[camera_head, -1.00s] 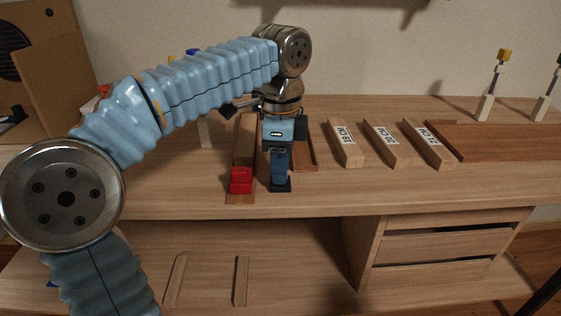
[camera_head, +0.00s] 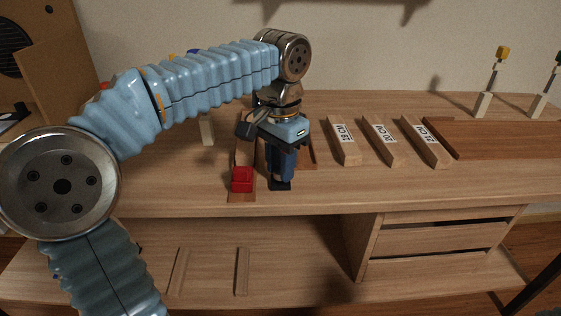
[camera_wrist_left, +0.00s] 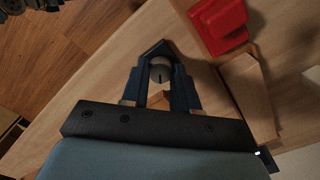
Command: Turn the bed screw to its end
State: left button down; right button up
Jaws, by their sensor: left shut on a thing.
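My left gripper (camera_head: 280,183) points down at the front edge of the wooden table (camera_head: 350,192). In the left wrist view its two dark fingers (camera_wrist_left: 161,62) are closed around the bed screw (camera_wrist_left: 161,73), a round grey head with a slot, seen between them. In the head view the screw is hidden by the fingers. How deep the screw sits cannot be told. My right gripper is not in view.
A red block (camera_head: 242,179) sits on a wooden strip just left of the gripper. Labelled wooden blocks (camera_head: 343,141) stand to the right, before a brown board (camera_head: 500,139). Drawers (camera_head: 440,238) are under the table. The table front right is clear.

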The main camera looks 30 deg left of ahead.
pick_arm(q)
jog(key=n, duration=0.7)
dwell(0.6)
jog(key=c, duration=0.9)
grip_release()
jog(key=shift+o, duration=0.2)
notch_tip(320, 180, up, 12)
